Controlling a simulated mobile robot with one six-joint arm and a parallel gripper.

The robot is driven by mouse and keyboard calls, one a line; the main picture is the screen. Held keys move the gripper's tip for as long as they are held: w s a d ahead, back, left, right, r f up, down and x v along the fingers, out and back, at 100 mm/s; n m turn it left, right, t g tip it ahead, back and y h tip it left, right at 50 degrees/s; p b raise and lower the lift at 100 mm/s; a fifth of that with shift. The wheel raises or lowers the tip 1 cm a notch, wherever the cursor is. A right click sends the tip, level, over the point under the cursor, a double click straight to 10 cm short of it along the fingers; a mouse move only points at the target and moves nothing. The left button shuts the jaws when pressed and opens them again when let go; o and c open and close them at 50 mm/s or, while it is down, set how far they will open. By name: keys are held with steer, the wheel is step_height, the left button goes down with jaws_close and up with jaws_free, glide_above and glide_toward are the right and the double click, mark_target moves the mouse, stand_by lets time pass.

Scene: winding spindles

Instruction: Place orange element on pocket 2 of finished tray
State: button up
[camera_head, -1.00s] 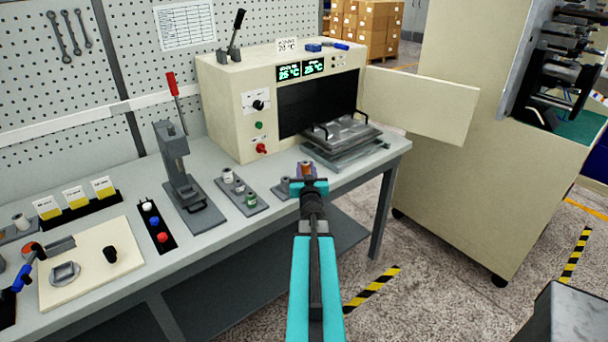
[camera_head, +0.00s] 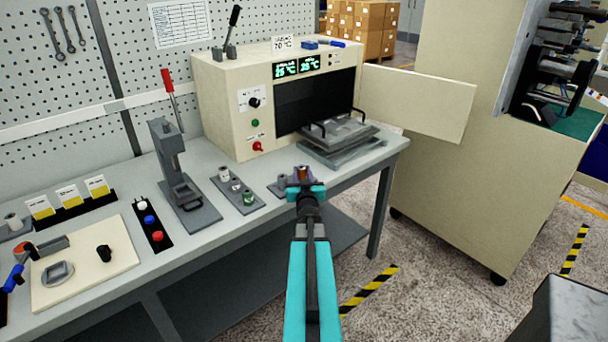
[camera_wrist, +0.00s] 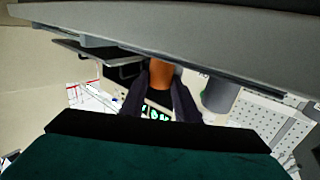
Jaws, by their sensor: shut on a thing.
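The orange element (camera_head: 302,173) is held upright at the tip of my gripper (camera_head: 304,181). It also shows in the wrist view (camera_wrist: 161,74) between the two dark fingers of my gripper (camera_wrist: 160,98), which are shut on it. In the head view it is over or just in front of a small grey tray (camera_head: 279,191) near the bench's front edge. My gripper hides much of that tray. I cannot make out its pocket numbers or whether the element touches it. A grey cylinder (camera_wrist: 220,94) is close to the right of the element in the wrist view.
A second grey tray (camera_head: 225,188) with several small spools lies to the left.

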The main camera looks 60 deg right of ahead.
steer(key=shift+f, duration=0.15)
steer(key=o, duration=1)
steer(key=shift+d, duration=0.1)
steer(key=shift+o, duration=0.2)
steer(key=shift+r, duration=0.2)
steer(key=shift+b+v, duration=0.7)
steer(key=shift+v, duration=2.3)
steer(key=p+v, duration=0.5)
steer(key=p, duration=0.6)
steer(key=shift+s+a+p, duration=0.25)
steer(key=shift+s+p, duration=0.1)
steer(key=shift+p, duration=0.05)
